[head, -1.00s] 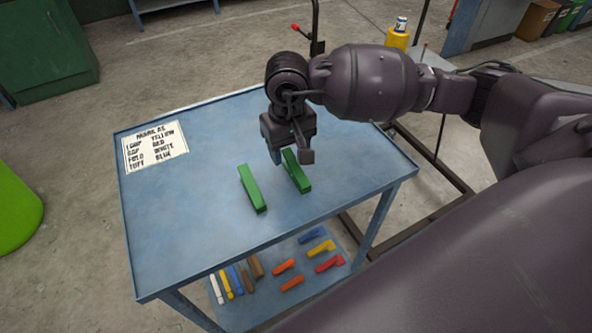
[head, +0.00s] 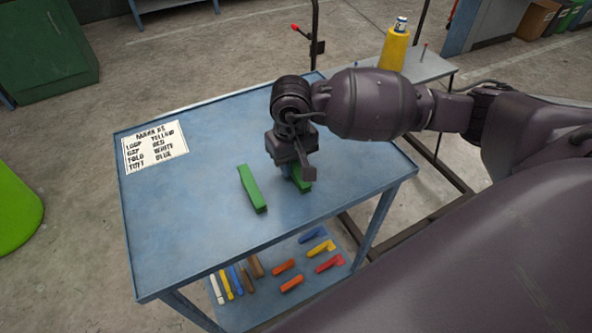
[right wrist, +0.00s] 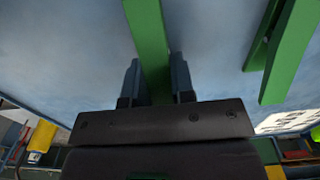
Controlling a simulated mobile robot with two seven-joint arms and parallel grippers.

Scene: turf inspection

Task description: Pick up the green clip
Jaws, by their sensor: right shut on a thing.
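Two green clips are on the blue table top (head: 200,235). One green clip (head: 253,189) lies free on the left; it also shows at the right of the right wrist view (right wrist: 290,50). The other green clip (head: 304,184) is mostly hidden under my right gripper (head: 296,172) in the head view. In the right wrist view this clip (right wrist: 148,40) runs between the two fingers of my right gripper (right wrist: 154,82), which is shut on it. I cannot tell whether it is lifted off the table. My left gripper is not in view.
A printed card (head: 155,146) lies at the table's far left corner. Several coloured clips and markers lie on the lower shelf (head: 260,312). A yellow bottle (head: 394,50) stands on a grey stand behind. The table's left and front areas are clear.

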